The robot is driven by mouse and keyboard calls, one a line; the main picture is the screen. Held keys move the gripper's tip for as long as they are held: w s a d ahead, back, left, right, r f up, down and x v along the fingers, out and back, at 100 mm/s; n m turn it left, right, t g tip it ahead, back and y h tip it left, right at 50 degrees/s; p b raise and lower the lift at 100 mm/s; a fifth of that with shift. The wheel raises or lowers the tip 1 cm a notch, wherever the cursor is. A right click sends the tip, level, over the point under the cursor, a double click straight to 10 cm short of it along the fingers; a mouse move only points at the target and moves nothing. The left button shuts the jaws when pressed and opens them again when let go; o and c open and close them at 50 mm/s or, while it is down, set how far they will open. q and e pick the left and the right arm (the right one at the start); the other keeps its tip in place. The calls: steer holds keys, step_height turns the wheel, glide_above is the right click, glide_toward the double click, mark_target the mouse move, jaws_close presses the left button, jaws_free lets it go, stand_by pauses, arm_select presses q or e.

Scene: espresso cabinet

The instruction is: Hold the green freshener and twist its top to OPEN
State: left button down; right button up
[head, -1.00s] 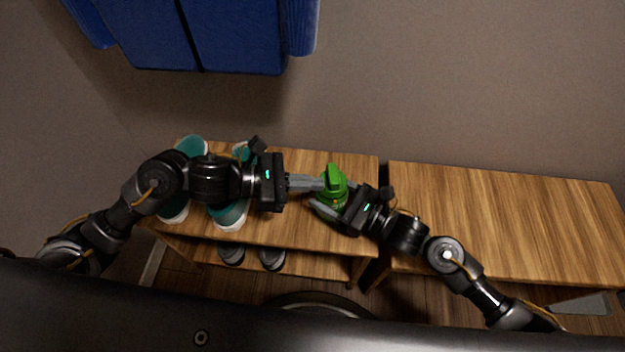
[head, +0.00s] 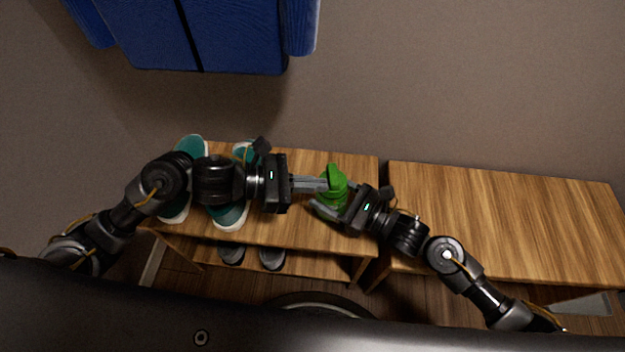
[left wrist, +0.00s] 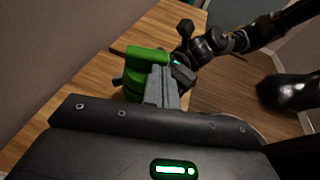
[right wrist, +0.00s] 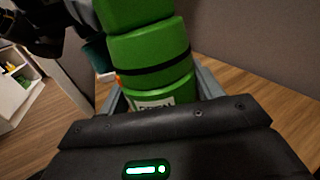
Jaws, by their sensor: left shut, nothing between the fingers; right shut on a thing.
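The green freshener (head: 336,186) stands near the right end of the left wooden cabinet top. My right gripper (head: 330,208) is shut around its lower body from the right. In the right wrist view the freshener (right wrist: 153,60) rises between the fingers, with a dark gap around it below the top and part of a pale label visible low down. My left gripper (head: 324,184) is shut and empty, its fingertips at the near-left side of the freshener's top. In the left wrist view the shut fingers (left wrist: 163,80) overlap the green top (left wrist: 147,56); I cannot tell whether they touch.
Teal shoes (head: 231,214) stand on the left part of the cabinet, under my left arm. Dark shoes (head: 271,258) sit on the shelf below. A second wooden cabinet (head: 500,220) at the right has a clear top.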

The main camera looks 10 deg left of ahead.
arm_select(q)
steer(key=shift+s+d, duration=0.3)
steer(key=shift+s, duration=0.05)
stand_by(0.3)
steer(key=shift+s+d, duration=0.25)
steer(key=shift+d, duration=0.3)
steer(key=shift+s+d, duration=0.25)
steer(key=shift+d, duration=0.35)
stand_by(1.6)
